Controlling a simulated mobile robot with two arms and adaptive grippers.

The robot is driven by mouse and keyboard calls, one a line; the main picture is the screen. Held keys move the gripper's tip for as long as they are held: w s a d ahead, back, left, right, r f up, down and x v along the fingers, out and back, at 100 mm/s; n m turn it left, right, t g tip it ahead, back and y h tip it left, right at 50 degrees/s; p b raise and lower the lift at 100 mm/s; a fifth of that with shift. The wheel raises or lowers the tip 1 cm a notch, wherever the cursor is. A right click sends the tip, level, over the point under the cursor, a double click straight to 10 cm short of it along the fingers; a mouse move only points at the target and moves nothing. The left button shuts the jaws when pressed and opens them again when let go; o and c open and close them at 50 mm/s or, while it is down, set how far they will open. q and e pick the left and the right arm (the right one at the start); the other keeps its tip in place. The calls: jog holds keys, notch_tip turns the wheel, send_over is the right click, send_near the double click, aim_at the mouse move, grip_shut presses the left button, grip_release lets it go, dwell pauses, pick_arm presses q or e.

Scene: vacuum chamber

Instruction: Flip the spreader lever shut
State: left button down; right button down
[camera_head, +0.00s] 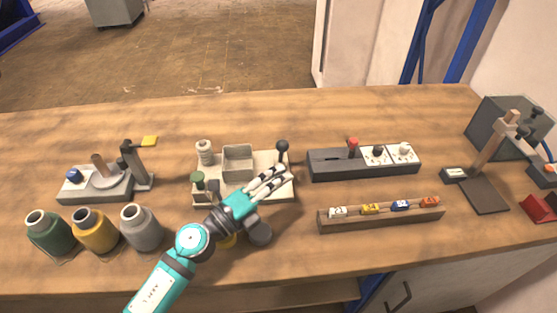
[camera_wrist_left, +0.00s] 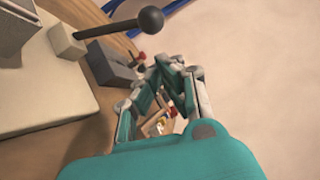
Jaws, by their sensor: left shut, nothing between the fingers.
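The lever (camera_head: 282,147), a dark rod with a black ball knob, stands roughly upright at the back right of a beige board (camera_head: 205,196). In the left wrist view the knob (camera_wrist_left: 150,19) shows at the top, its rod coming out of a small beige block (camera_wrist_left: 66,42). No label shows that this is the spreader lever. My left gripper (camera_head: 286,172) is shut and empty, over the right part of the board, in front of the lever and apart from the knob. Its fingers (camera_wrist_left: 168,82) also show in the left wrist view. My right gripper is not in view.
On the board stand a grey open box (camera_head: 237,160), a ribbed post (camera_head: 205,152) and a green-knobbed part (camera_head: 197,181). A dark switch box (camera_head: 335,169) and a wooden rack (camera_head: 380,217) lie to the right.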

pick_arm(q)
jog(key=shift+w+r, duration=0.2)
jog(key=shift+w, duration=0.5)
jog(key=shift+w+r, duration=0.15)
jog(key=shift+w, duration=0.5)
jog(key=w+a+r+n+y+p, duration=0.1)
jog(key=w+r+p, duration=0.3)
jog(key=w+p, duration=0.5)
jog(key=shift+w+n+g+y+p, duration=0.3)
jog(key=shift+n+p, duration=0.6)
jog(key=shift+p, duration=0.3)
jog(key=shift+a+r, duration=0.1)
jog(key=shift+a, duration=0.05)
jog(key=shift+r, duration=0.1)
